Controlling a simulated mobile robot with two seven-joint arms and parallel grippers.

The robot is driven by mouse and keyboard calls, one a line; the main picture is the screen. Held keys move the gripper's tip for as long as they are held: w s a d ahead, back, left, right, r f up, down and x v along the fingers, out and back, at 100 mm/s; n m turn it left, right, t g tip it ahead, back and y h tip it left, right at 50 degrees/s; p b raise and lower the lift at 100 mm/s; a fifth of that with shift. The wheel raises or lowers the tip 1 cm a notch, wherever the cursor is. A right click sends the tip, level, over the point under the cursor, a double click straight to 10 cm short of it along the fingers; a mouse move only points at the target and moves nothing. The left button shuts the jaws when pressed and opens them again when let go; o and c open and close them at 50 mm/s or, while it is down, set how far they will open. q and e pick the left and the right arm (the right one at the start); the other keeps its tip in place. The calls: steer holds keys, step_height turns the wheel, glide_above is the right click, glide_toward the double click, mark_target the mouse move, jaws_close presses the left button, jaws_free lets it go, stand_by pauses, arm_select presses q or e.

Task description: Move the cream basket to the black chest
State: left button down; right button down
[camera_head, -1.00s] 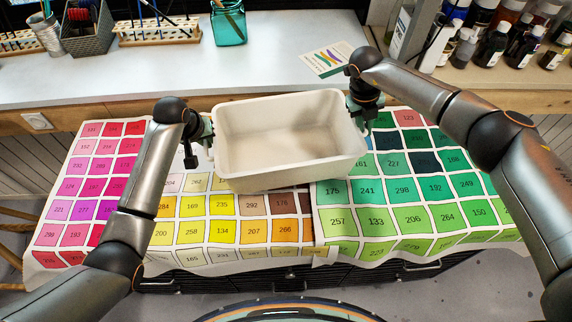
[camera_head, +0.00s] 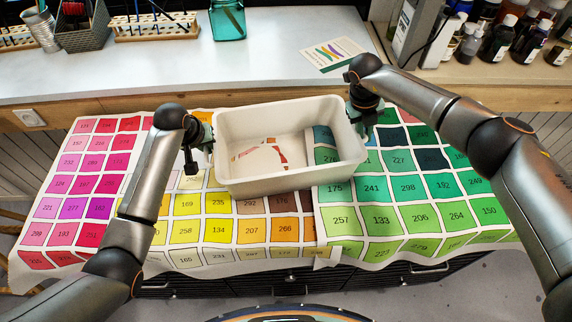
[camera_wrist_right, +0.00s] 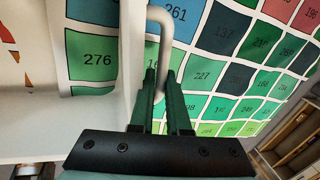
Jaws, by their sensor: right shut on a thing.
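The cream basket (camera_head: 300,182), a rectangular open tub, is over the colour-chart sheets on the black chest (camera_head: 290,282). Parts of the sheets show inside the tub, across its floor. My right gripper (camera_head: 364,122) is at the tub's right end; in the right wrist view its green fingers (camera_wrist_right: 166,95) are shut on the grey bar handle (camera_wrist_right: 158,28). My left gripper (camera_head: 204,150) is at the left end, its fingertips hidden, so I cannot tell its grip. Only the chest's dark drawer fronts show below the sheets.
Numbered colour-chart sheets (camera_head: 75,210) cover the chest top and hang over its edges. Behind is a pale worktop (camera_head: 280,62) with a teal jar (camera_head: 228,20) and a leaflet (camera_head: 333,53). Paint bottles (camera_head: 500,40) stand at the back right.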

arm_select(q)
steer(key=c, duration=1.2)
jaws_free()
steer(key=shift+c, duration=0.2)
arm_select(e)
steer(key=c, duration=1.2)
jaws_free()
steer(key=shift+c, duration=0.2)
arm_select(q)
steer(key=o, duration=0.3)
arm_select(e)
steer(key=o, duration=0.3)
arm_select(q)
steer(key=shift+o, duration=0.2)
arm_select(e)
steer(key=shift+o, duration=0.2)
arm_select(q)
steer(key=shift+d, duration=0.1)
arm_select(e)
steer(key=shift+a, duration=0.1)
